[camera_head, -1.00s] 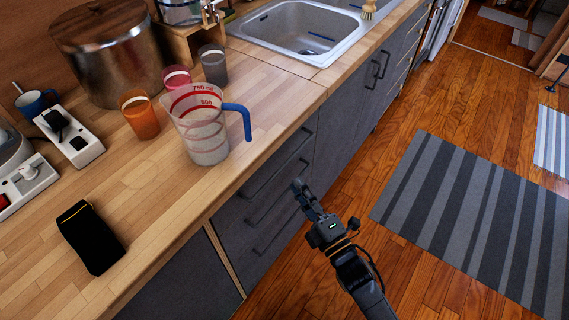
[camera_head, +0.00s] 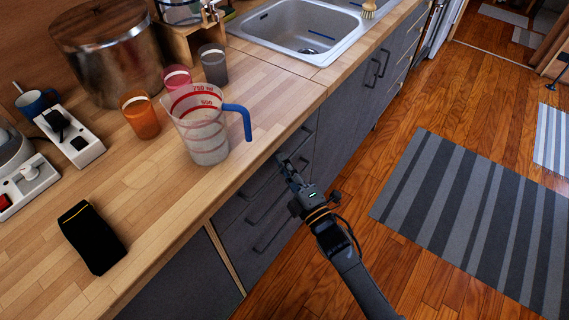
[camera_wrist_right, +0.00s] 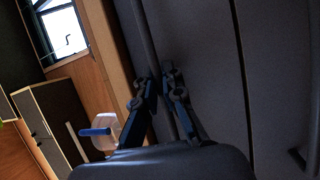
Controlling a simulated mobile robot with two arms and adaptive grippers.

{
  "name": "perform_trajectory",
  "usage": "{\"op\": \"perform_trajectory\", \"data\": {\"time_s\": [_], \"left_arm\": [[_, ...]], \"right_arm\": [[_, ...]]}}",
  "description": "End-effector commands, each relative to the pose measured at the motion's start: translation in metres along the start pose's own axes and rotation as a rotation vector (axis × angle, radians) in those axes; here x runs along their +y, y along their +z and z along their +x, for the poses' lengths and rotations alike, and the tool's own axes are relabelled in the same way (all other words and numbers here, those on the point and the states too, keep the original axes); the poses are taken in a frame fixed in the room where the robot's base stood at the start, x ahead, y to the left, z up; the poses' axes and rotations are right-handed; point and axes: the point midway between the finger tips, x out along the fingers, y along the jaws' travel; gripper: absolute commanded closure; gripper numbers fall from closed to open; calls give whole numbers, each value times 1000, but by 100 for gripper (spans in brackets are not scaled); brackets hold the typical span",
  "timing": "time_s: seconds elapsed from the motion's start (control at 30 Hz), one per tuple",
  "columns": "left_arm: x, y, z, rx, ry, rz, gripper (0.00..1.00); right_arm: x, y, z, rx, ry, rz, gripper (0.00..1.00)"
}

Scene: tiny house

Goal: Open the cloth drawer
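The dark grey cabinet front (camera_head: 262,200) below the counter has several drawers with dark bar handles, stacked one above another. My right gripper (camera_head: 285,165) is at the top drawer's handle (camera_head: 300,142), just under the counter edge. In the right wrist view the bar handle (camera_wrist_right: 148,40) runs between the two fingers of my right gripper (camera_wrist_right: 161,82). The fingertips are close to the bar; whether they press on it cannot be told. The drawers look shut. No cloth shows. My left gripper is out of view.
On the wooden counter (camera_head: 165,215) stand a measuring jug (camera_head: 205,140) with a blue handle, several cups, a large pot (camera_head: 115,60) and a black item (camera_head: 90,238). The sink (camera_head: 300,28) is further back. A striped rug (camera_head: 470,215) lies on open floor at right.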

Motion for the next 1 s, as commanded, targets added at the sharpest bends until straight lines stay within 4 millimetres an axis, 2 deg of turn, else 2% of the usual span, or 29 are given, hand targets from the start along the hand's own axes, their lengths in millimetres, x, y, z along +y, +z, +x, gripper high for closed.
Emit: {"op": "perform_trajectory", "data": {"time_s": [0.27, 0.47, 0.67, 1.0], "left_arm": [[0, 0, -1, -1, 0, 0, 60], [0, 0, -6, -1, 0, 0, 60], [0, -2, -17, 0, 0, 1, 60], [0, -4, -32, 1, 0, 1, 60]], "right_arm": [[0, 1, -2, 0, -1, 0, 100], [4, 7, -17, -1, -4, -2, 100], [12, 22, -54, -2, -7, -2, 100], [29, 57, -139, -1, -8, -1, 100]]}}
